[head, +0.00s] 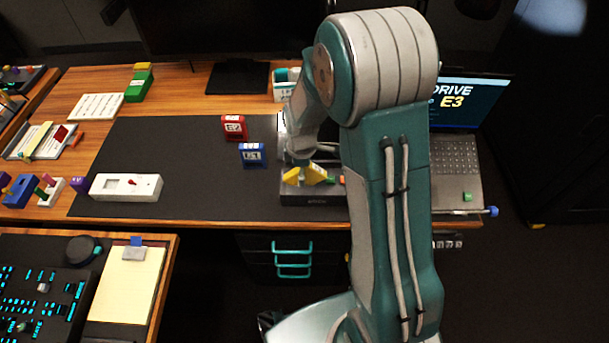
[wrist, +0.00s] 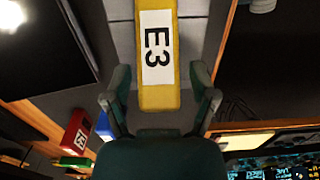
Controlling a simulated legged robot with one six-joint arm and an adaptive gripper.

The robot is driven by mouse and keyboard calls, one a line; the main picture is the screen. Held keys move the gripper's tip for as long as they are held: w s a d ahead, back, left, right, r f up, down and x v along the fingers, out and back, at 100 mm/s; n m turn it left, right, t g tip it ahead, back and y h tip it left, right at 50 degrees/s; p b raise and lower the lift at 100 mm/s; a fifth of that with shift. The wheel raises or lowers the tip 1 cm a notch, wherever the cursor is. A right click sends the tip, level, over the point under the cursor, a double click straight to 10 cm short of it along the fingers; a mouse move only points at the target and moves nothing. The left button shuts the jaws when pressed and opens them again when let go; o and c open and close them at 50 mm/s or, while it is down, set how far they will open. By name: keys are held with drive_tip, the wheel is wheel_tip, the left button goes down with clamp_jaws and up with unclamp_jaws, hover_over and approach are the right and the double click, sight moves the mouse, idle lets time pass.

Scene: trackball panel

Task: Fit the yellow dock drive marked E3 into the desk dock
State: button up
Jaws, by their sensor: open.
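The yellow drive (wrist: 160,98) marked E3 shows in the wrist view between the fingers of my gripper (wrist: 160,74). The fingers are open, with a gap on each side of the drive. In the head view the yellow drive (head: 316,173) shows at the dark desk dock (head: 310,199), partly hidden by my gripper (head: 304,168). My arm hides the dock's right part. I cannot tell how deep the drive sits in the dock.
A red drive (head: 234,127) marked E2 and a blue drive (head: 252,155) stand on the dark mat (head: 170,145), left of the dock. A white box (head: 125,187) lies at the mat's left. A laptop (head: 455,165) showing "DRIVE E3" stands right, partly behind my arm.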

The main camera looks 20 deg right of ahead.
clamp_jaws()
drive_tip(key=shift+r, duration=0.1)
